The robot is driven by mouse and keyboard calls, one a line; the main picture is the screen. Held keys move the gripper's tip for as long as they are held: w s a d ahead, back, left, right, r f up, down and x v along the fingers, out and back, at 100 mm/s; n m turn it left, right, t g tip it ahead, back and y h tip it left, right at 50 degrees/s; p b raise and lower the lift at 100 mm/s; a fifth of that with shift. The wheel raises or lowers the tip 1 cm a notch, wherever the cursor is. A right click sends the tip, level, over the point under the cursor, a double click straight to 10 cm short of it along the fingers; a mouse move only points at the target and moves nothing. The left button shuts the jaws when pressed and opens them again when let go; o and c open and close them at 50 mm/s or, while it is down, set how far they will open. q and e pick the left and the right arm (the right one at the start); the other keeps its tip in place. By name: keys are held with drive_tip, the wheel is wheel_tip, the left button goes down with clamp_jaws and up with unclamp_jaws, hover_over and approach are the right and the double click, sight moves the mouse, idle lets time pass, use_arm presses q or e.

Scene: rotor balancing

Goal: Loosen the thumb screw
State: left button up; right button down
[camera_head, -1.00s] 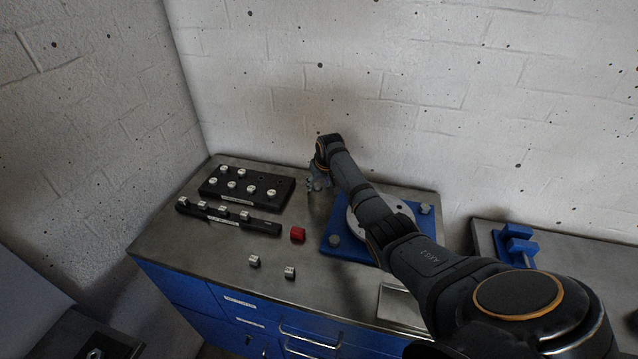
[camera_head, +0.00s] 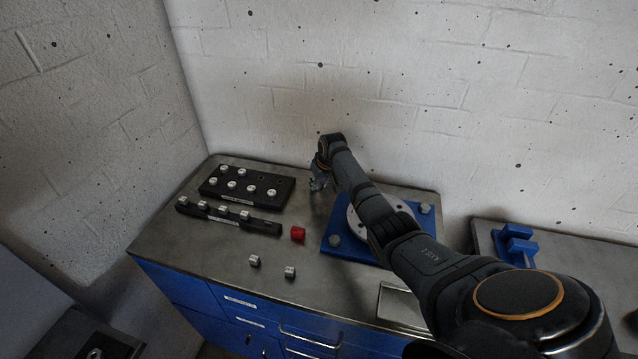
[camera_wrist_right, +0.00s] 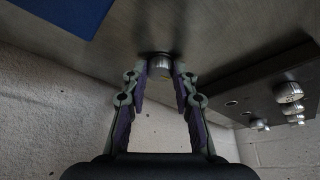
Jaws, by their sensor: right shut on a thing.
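My right gripper (camera_head: 318,184) reaches down to the bench top behind and to the left of the blue plate (camera_head: 332,248). In the right wrist view, my right gripper (camera_wrist_right: 160,80) is shut on a round, ridged metal knob (camera_wrist_right: 160,64), which looks like the thumb screw. The knob is between the fingertips, close against the grey bench surface. Its underside is in shadow, so I cannot tell how it is seated. In the head view the gripper hides it. The plate carries a light grey disc (camera_head: 354,222), partly behind my right arm. My left gripper is out of view.
A black block (camera_head: 210,188) with several metal knobs and a black rail (camera_head: 262,228) with several more lie at left. The wall (camera_head: 290,110) is close behind.

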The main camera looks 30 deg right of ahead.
drive_tip(key=shift+d+n+y, duration=0.2)
drive_tip(key=shift+n+y, duration=0.2)
drive_tip(key=shift+n, duration=0.7)
drive_tip(key=shift+f+n+y+b, duration=0.1)
drive_tip(key=shift+n+y+b, duration=0.2)
drive_tip(key=shift+n+b, duration=0.45)
drive_tip(key=n+b, duration=0.1)
drive_tip(key=n+y+b, duration=0.1)
drive_tip(key=n+b, duration=0.1)
drive_tip(key=shift+w+d+n, duration=0.1)
drive_tip(key=shift+d+n, duration=0.05)
drive_tip(key=shift+n, duration=0.1)
drive_tip(key=shift+n+g+y+b, duration=0.35)
drive_tip(key=shift+n+b, duration=0.25)
drive_tip(key=shift+b, duration=0.25)
drive_tip(key=c, duration=1.1)
unclamp_jaws()
drive_tip(key=shift+o, duration=0.2)
